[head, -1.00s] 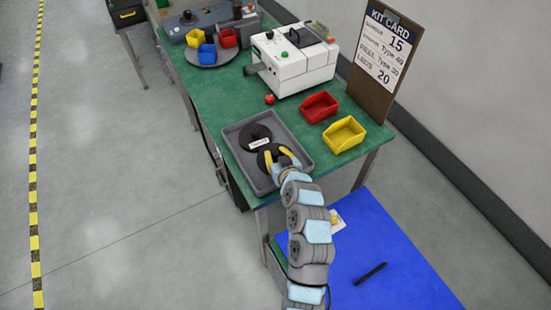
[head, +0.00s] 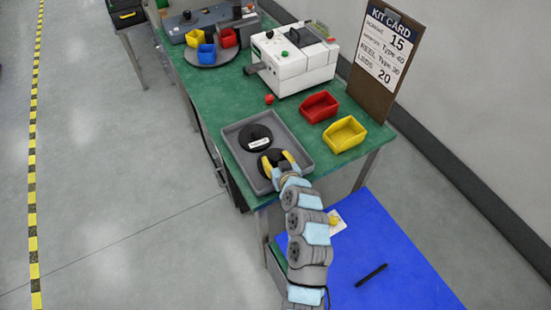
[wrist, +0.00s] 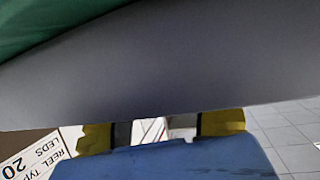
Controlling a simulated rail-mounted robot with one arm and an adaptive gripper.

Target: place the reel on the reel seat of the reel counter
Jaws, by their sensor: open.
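Two black reels lie in a grey tray (head: 301,146) at the near end of the green bench. The far reel (head: 255,132) carries a white label. The near reel (head: 272,168) is partly hidden by my gripper (head: 278,161). My gripper's yellow fingers are spread apart over the near reel; I cannot tell whether they touch it. The white reel counter (head: 296,68) stands farther back on the bench, with a dark round part at its left side. In the wrist view the yellow fingers (wrist: 160,131) show apart, with a broad grey surface across the picture.
A red bin (head: 319,107) and a yellow bin (head: 345,134) stand right of the tray. A small red ball-like part (head: 269,99) lies before the counter. A kit card board (head: 384,62) stands at the right edge. A round turntable (head: 212,58) holds small bins.

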